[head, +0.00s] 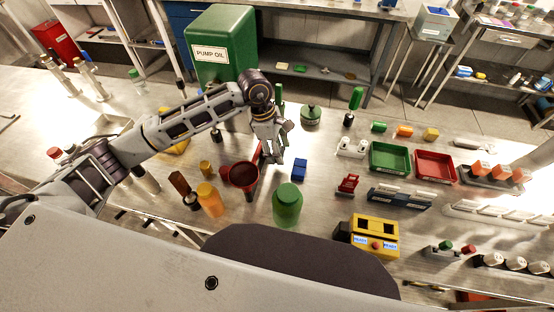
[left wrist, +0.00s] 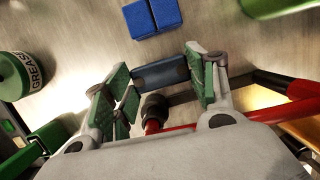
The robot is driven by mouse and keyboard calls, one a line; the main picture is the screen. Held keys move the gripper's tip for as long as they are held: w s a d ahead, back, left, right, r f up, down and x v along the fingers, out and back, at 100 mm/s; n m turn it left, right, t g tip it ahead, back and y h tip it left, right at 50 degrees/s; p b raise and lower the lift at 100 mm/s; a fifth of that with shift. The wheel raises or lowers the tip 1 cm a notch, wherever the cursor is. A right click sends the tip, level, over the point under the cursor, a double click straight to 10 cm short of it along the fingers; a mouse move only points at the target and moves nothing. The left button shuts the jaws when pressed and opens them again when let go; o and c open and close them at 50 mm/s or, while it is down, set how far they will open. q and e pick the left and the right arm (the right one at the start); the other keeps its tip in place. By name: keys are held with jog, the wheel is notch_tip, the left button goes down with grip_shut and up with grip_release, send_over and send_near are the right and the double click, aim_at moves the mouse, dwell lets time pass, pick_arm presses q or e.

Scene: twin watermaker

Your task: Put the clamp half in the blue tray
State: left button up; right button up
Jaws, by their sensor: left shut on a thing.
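My left gripper (head: 272,158) is above the middle of the bench. In the left wrist view its green-padded fingers (left wrist: 160,88) are closed around a dark blue-grey piece (left wrist: 160,72), which seems to be the clamp half. The fingers cover its ends, and the head view barely shows it. A dark blue, long, low tray-like holder (head: 400,198) lies to the right on the bench; I cannot tell if it is the blue tray. A small bright blue two-part block (head: 299,170) lies just right of the gripper, also in the left wrist view (left wrist: 152,16). My right gripper is not in view.
A green tray (head: 389,158) and a red tray (head: 435,167) stand at the right. A red funnel (head: 243,175), orange bottle (head: 210,200) and green jar (head: 287,205) stand near the gripper. A red clamp-like object (head: 348,186) and yellow box (head: 374,236) are to the right.

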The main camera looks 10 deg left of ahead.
pick_arm(q)
jog(key=shift+f, duration=0.25)
notch_tip(320, 180, down, 4)
jog(key=shift+r+b, duration=0.1)
jog(key=shift+b, duration=0.8)
jog(key=shift+f, duration=0.35)
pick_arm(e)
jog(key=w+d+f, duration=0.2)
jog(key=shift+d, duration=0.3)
pick_arm(q)
jog(key=shift+f, duration=0.1)
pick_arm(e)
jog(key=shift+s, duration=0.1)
